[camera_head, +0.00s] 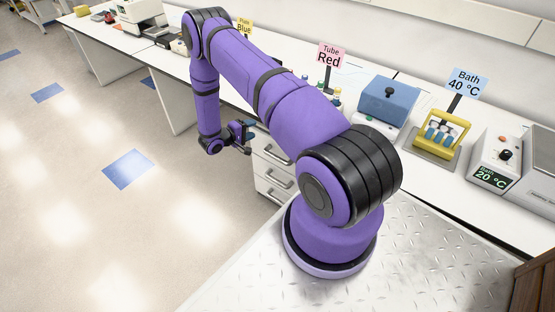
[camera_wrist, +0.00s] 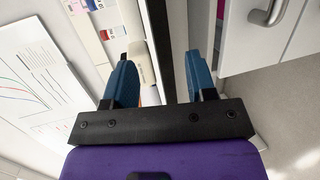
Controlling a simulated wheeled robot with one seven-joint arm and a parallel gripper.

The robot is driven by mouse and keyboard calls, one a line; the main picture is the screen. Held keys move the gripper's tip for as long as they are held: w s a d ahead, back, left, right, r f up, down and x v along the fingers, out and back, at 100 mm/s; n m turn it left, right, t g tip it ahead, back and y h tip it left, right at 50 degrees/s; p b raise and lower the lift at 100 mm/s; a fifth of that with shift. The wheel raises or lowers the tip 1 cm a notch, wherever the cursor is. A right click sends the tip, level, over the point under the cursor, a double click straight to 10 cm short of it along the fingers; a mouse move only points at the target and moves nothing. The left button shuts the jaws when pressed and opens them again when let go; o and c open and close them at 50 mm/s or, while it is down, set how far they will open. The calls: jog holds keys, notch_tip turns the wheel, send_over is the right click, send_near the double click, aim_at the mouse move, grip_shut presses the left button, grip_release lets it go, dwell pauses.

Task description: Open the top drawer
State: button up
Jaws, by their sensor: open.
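The white drawer unit stands under the bench in the head view, with the top drawer (camera_head: 268,146) nearest the bench top and partly hidden by my arm. In the wrist view a drawer front (camera_wrist: 245,45) with a grey bar handle (camera_wrist: 270,12) is at the upper right. A narrow gap beside this front shows a pink patch; I cannot tell how far the drawer stands out. My gripper (camera_wrist: 160,80) is open and empty, its blue fingers on either side of the dark bench edge in this view. The handle is outside the fingers. My gripper (camera_head: 246,131) also shows beside the unit in the head view.
The bench edge (camera_wrist: 160,40) runs between my fingers in the wrist view. A paper with curves (camera_wrist: 35,75) lies on the bench. A blue-lidded device (camera_head: 388,100), yellow rack (camera_head: 443,133) and water bath (camera_head: 497,160) stand at right. The floor (camera_head: 180,215) at left is clear.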

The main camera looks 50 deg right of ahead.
aim_at(277, 159)
jog(key=s+a+f+n+t, duration=0.1)
jog(key=s+f, duration=0.3)
jog(key=f, duration=0.5)
jog(key=s+f+n+t, duration=0.1)
jog(key=s+f+t, duration=0.15)
jog(key=f, duration=0.65)
jog(key=x, duration=0.7)
jog(key=s+x, duration=0.1)
jog(key=x, duration=0.2)
jog(key=shift+d+f, duration=0.25)
jog(key=shift+d, duration=0.1)
grip_shut()
